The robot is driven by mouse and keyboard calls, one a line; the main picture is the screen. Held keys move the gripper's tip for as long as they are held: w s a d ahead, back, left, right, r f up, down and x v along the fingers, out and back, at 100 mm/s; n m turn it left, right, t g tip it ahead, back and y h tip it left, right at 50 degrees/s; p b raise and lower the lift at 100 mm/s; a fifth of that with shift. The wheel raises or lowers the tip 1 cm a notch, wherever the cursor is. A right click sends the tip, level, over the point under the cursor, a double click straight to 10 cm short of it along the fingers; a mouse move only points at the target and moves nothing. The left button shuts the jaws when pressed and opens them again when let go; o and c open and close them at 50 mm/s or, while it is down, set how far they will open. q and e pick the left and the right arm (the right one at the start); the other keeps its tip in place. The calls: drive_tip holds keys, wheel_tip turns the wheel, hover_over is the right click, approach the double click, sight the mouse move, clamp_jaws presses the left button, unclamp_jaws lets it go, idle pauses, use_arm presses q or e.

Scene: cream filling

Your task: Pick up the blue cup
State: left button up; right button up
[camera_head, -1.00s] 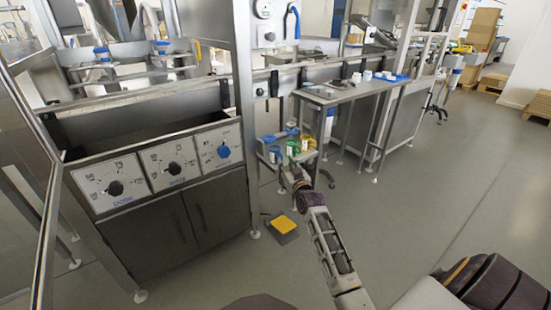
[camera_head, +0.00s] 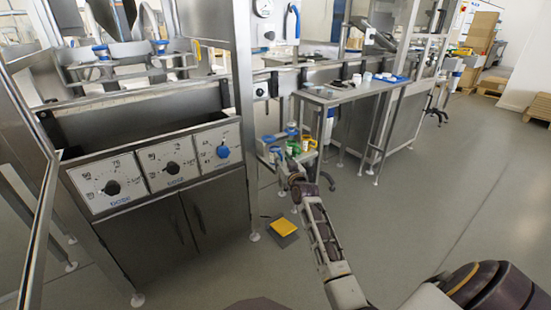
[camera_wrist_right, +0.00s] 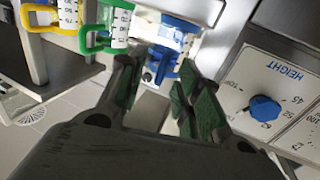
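The blue cup (camera_head: 268,139) stands on the small side table, at its left end beside a green cup (camera_head: 293,148) and a yellow cup (camera_head: 308,143). In the right wrist view the blue cup (camera_wrist_right: 172,62) is ahead of and between my right fingertips. My right gripper (camera_wrist_right: 158,92) is open, with dark green pads on its fingers, and nothing is held. In the head view my right gripper (camera_head: 280,160) is small at the front edge of the side table, just in front of the cups. My left gripper is not in view.
In the wrist view the green cup (camera_wrist_right: 105,35) and yellow cup (camera_wrist_right: 42,15) sit at upper left. The machine's dial panel (camera_wrist_right: 285,85) is close on the right. A yellow pedal (camera_head: 284,226) lies on the floor. The floor at right is clear.

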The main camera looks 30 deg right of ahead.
clamp_jaws()
drive_tip(key=shift+r, duration=0.1)
idle(0.4)
